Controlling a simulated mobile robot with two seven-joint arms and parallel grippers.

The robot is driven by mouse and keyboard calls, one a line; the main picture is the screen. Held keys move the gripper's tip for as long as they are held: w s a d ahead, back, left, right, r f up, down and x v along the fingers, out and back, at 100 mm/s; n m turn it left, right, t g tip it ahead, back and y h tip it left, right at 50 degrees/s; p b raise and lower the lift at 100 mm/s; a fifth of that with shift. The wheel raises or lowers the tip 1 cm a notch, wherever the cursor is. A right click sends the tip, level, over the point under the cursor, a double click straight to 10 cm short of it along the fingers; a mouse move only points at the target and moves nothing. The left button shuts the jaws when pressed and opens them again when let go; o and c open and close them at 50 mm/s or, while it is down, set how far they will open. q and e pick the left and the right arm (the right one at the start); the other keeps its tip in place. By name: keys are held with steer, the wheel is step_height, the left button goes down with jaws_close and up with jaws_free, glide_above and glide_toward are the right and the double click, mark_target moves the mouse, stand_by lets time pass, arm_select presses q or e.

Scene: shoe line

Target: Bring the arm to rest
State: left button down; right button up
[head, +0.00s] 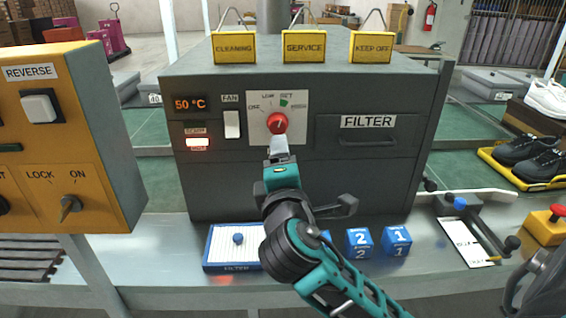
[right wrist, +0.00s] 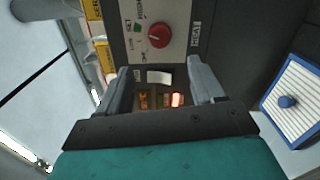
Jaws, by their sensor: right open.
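My right gripper (head: 278,148) is raised in front of the dark machine (head: 400,88), just below its red dial (head: 277,123). In the right wrist view the gripper (right wrist: 160,78) has its two fingers wide apart with nothing between them. The red dial (right wrist: 159,36) shows beyond the fingertips there, apart from them. My right arm comes in from the bottom right of the head view. My left gripper is not in view.
The display (head: 188,104) reads 50 °C, with a lit red lamp (head: 198,142) below. A blue-framed filter (head: 232,262) and blue numbered blocks (head: 397,241) stand on the bench near my forearm. An orange control box (head: 100,110) is at left. Black shoes (head: 530,155) sit at right.

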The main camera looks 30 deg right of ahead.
steer(key=shift+f, duration=0.1)
steer(key=s+a+f+m+g+y, duration=0.15)
steer(key=a+f+y, duration=0.25)
steer(key=f, duration=0.7)
steer(key=s+a+f+m+g+y, duration=0.1)
steer(key=s+a+f+m+y, duration=0.3)
steer(key=f, duration=0.6)
steer(key=s+a+f+m+g+y, duration=0.2)
steer(key=s+f+m, duration=0.3)
steer(key=s+f, duration=0.3)
step_height(320, 180, down, 3)
steer(key=shift+s+a+f+m+y, duration=0.15)
steer(key=shift+a+m+y, duration=0.15)
steer(key=shift+y, duration=0.5)
